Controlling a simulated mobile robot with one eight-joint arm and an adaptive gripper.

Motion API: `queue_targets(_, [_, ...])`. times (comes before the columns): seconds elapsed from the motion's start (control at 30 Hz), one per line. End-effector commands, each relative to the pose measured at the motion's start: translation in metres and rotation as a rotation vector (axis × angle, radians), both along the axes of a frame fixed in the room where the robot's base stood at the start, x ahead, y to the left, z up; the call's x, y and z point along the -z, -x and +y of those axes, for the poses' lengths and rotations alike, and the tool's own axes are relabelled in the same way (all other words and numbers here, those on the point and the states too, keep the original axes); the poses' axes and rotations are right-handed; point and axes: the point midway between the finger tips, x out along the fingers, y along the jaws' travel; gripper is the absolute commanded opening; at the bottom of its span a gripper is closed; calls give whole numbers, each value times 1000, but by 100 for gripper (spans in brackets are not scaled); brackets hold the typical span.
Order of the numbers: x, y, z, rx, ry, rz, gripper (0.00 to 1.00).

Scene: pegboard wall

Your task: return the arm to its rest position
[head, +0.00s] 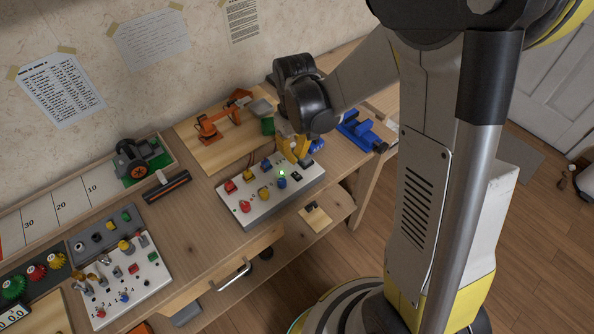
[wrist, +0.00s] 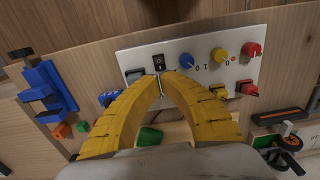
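My gripper (head: 298,150) has yellow fingers and hangs low over the far right end of the white control panel (head: 262,212). In the wrist view the fingertips of my gripper (wrist: 162,77) meet with nothing visible between them, close to the panel's black rocker switch (wrist: 158,62). I cannot tell whether they touch the panel. My arm reaches out from the right over the bench. The panel carries red, yellow and blue knobs and buttons, and a small green light (head: 282,172) glows on it.
An orange robot arm model (head: 212,125) stands on a board behind the panel. A blue vise (head: 360,130) is right of my gripper. A second switch panel (head: 122,283) sits at lower left. A wooden bench (head: 190,225) bears them; open floor lies to the right.

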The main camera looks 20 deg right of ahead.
Motion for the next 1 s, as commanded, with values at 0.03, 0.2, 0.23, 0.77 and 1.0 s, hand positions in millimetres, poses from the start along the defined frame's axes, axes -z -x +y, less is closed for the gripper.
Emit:
queue_targets(0.03, [-2, 0, 0, 0, 0, 0, 0])
queue_targets(0.2, [-1, 0, 0, 0, 0, 0, 0])
queue_targets(0.23, [-1, 0, 0, 0, 0, 0, 0])
queue_targets(0.77, [-49, 16, 0, 50, -3, -100, 0])
queue_targets(1.0, [-118, 58, 0, 153, -24, -306, 0])
